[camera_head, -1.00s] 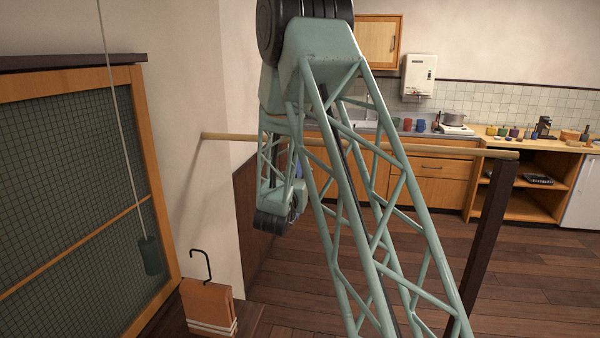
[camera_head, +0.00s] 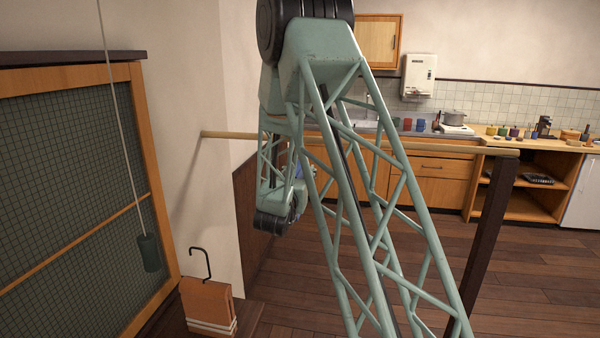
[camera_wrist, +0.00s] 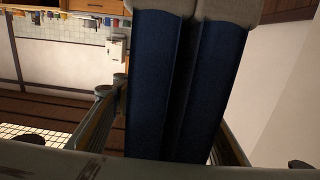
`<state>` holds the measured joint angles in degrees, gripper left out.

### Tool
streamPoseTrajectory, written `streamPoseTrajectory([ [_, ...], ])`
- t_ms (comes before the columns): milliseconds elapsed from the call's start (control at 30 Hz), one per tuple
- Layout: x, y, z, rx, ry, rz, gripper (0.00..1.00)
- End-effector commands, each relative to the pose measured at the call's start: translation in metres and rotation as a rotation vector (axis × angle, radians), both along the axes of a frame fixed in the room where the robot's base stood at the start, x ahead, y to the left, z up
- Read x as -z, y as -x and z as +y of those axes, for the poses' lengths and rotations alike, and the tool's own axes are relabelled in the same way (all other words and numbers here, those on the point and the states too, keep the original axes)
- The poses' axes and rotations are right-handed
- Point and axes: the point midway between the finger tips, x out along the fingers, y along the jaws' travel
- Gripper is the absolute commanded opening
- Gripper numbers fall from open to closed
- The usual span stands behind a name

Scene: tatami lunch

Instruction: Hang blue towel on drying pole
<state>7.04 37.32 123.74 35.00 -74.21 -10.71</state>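The blue towel (camera_wrist: 147,85) fills the middle of the wrist view as two dark blue folds side by side with pale ends. The wrist picture is upside down, so the towel hangs downward. My gripper (camera_wrist: 170,128) has a finger on each side of the towel and appears shut on it; the exact contact is hidden. The drying pole (camera_head: 430,150) is a light wooden bar running from the left wall to a dark post. In the head view my arm covers part of the pole, the gripper and nearly all of the towel.
The dark post (camera_head: 490,220) supports the pole's right end. A brown box with a black hook (camera_head: 207,303) stands at lower left, and a hanging cord with a dark weight (camera_head: 148,253) is beside the screen (camera_head: 75,180). Open floor lies before the kitchen counter.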

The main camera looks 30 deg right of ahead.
Motion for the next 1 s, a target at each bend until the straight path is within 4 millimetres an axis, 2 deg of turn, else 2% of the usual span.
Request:
streamPoseTrajectory([
  [267,0.0,0.002,0.002,0.0,0.0,0.0,0.39],
  [467,0.0,0.01,0.01,-0.001,-0.001,0.001,0.39],
  [1000,0.0,0.065,0.057,-0.001,0.0,0.001,0.39],
])
